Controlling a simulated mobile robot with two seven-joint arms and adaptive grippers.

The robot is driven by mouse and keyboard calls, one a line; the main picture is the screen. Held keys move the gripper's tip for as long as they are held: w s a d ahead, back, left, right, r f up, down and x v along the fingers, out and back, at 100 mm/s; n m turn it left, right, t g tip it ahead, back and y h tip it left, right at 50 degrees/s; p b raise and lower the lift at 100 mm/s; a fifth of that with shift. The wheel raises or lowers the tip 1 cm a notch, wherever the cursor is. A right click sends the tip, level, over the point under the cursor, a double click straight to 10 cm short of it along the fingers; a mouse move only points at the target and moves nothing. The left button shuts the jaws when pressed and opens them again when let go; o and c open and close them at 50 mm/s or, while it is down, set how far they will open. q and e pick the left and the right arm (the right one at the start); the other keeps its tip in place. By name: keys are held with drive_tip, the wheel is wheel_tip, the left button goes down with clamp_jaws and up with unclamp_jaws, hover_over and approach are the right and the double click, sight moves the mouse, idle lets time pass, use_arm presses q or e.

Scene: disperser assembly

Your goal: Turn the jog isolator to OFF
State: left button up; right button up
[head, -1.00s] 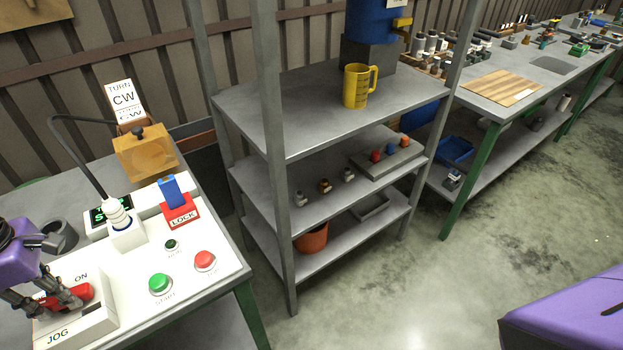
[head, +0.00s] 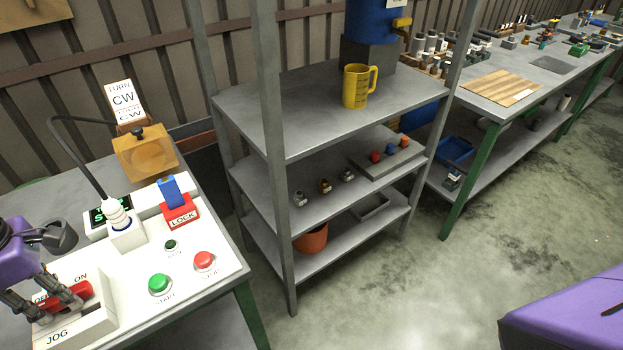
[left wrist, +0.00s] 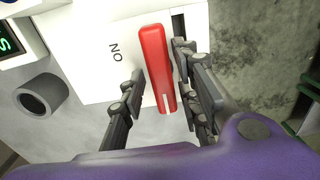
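The jog isolator is a white box (head: 92,318) at the lower left of the head view, labelled JOG, OFF and ON, with a red handle (head: 82,291). The handle (left wrist: 157,65) also shows in the left wrist view, with a white line at its near end and the ON label to its left. My left gripper (head: 60,309) is over the box. In the left wrist view its fingers (left wrist: 158,62) stand apart, one on each side of the handle. A gap shows at the left finger; I cannot tell whether the right finger touches. My right gripper is out of view.
The panel (head: 130,275) also carries a green START button (head: 159,283), a red button (head: 204,260), a red LOCK block (head: 180,212) and a plug with a cable (head: 120,222). A grey cup-like holder (head: 61,236) stands behind my gripper. A shelf rack (head: 300,110) stands to the right.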

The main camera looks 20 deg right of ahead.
use_arm(q)
drive_tip(key=shift+o, duration=0.3)
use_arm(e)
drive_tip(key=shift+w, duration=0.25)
use_arm(q)
drive_tip(key=shift+r, duration=0.25)
wheel_tip(320, 180, up, 12)
drive_tip(key=shift+f, duration=0.25)
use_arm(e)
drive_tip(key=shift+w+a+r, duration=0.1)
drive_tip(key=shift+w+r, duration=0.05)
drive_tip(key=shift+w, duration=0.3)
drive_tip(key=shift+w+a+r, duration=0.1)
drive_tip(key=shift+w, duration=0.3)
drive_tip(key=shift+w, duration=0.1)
